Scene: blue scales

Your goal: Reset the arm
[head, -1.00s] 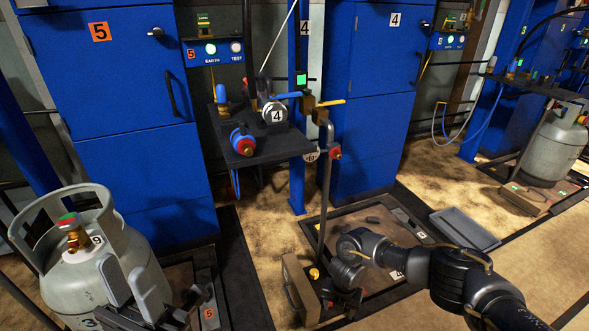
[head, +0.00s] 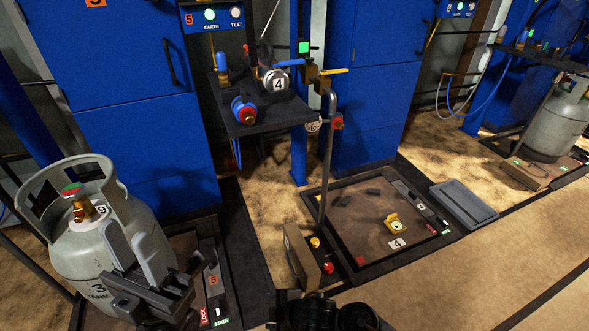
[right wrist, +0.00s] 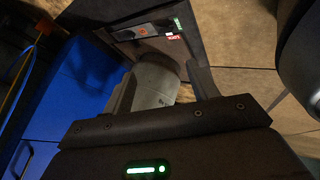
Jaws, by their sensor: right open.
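My left gripper (head: 133,248) is at the lower left of the head view. Its two fingers point up and stand apart, in front of a grey gas cylinder (head: 75,255); I cannot tell whether they touch it. My right arm (head: 325,312) shows only as dark links at the bottom middle of the head view, and its gripper is not clear there. In the right wrist view my right gripper (right wrist: 163,85) is open, its two fingers apart. A grey rounded body (right wrist: 155,78) shows beyond and between the fingers, with no visible grip on it.
The scale platform marked 4 (head: 350,232) carries a small yellow fitting (head: 394,223). A grey tray (head: 463,204) lies right of it. A post with a black shelf (head: 262,118) and valves stands behind. Blue cabinets line the back. Another grey cylinder (head: 556,118) stands far right. Floor at lower right is clear.

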